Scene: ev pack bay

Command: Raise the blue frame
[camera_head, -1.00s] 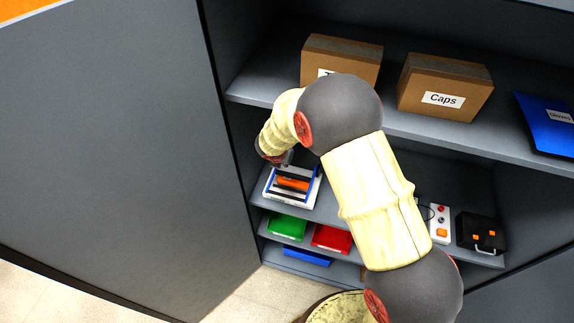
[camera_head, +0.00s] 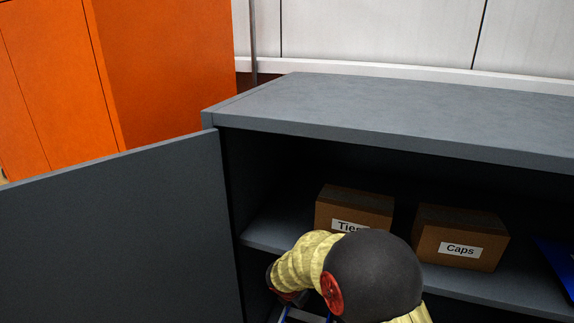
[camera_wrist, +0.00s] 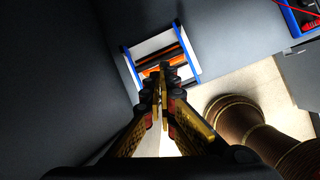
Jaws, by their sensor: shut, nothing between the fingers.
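The blue frame (camera_wrist: 187,47) shows in the wrist view as two blue side bars, with white and with dark and orange parts between them. In the head view only a small blue bit of it (camera_head: 283,313) shows at the bottom edge, under my arm; the rest is out of view. My gripper (camera_wrist: 163,68) is shut and empty. Its fingertips overlap the near part of the frame in the wrist view; I cannot tell whether they touch it.
The dark grey cabinet (camera_head: 400,120) has its door (camera_head: 110,240) open at the left. A Ties box (camera_head: 355,207) and a Caps box (camera_head: 460,238) stand on the upper shelf, with a blue item (camera_head: 556,262) at the right. Another blue-edged item (camera_wrist: 297,18) shows at the wrist view's upper right.

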